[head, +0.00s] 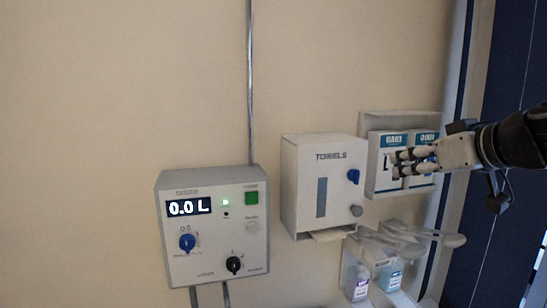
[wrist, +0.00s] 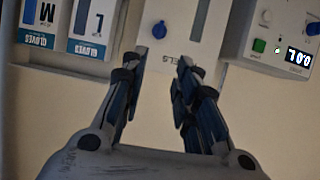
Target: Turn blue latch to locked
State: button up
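The towel dispenser (head: 311,190) is a white wall box marked TOWELS, with a small blue latch (head: 353,176) at the right of its front. The latch also shows in the wrist view (wrist: 159,30), just beyond and between my fingertips as seen there. Its exact turn position is too small to read. My gripper (head: 396,162) is at the right in the head view, in front of the glove boxes and to the right of the latch. In the wrist view its fingers (wrist: 161,57) are apart with nothing between them.
A grey knob (head: 356,210) sits below the latch. Glove boxes (head: 379,182) stand in a wall holder behind my gripper. A dosing box (head: 214,264) with a 0.0 L display and its own blue knob (head: 187,243) is at the left. Bottles (head: 357,283) hang below.

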jog(key=p, duration=0.3)
send_near(358, 170)
jog(key=x, duration=0.8)
grip_shut()
